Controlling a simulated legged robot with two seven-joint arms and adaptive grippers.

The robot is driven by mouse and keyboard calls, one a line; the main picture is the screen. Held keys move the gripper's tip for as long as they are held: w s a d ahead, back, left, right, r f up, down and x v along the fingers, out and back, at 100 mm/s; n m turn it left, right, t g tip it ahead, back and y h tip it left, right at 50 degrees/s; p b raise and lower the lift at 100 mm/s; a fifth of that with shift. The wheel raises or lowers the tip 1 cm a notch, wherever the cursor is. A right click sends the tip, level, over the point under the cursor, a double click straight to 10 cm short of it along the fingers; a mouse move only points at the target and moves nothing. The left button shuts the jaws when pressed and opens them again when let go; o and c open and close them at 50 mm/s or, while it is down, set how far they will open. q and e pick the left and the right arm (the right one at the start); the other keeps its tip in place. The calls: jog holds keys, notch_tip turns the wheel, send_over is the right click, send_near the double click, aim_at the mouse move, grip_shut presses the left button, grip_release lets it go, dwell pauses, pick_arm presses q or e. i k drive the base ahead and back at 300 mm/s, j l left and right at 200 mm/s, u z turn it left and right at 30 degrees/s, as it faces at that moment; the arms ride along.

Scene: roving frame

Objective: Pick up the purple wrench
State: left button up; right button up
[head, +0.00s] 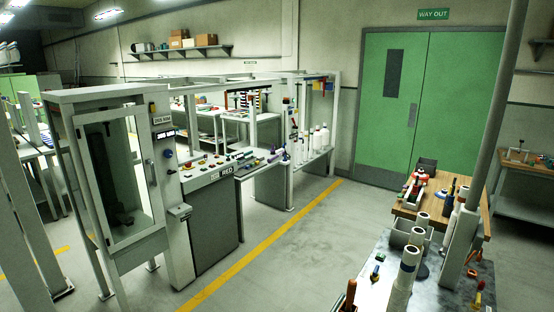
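A small purple thing (273,149) shows in the head view, among several small coloured items on the bench (262,169) right of the grey console. It is too small to tell whether it is the purple wrench. No other thing can be made out as a purple wrench. Neither of my grippers is in view.
A glass-doored cabinet (122,170) and the grey console (213,222) stand on the left. A metal table (375,292) with white rolls and a wooden table (408,212) stand at the right. A yellow line (262,243) crosses open floor between them. Green doors (405,105) are behind.

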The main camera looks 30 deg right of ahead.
aim_at(269, 160)
jog(key=i+l+z, duration=0.25)
jog(key=i, duration=0.25)
jog(key=i+z, duration=0.25)
jog(key=i, duration=0.25)
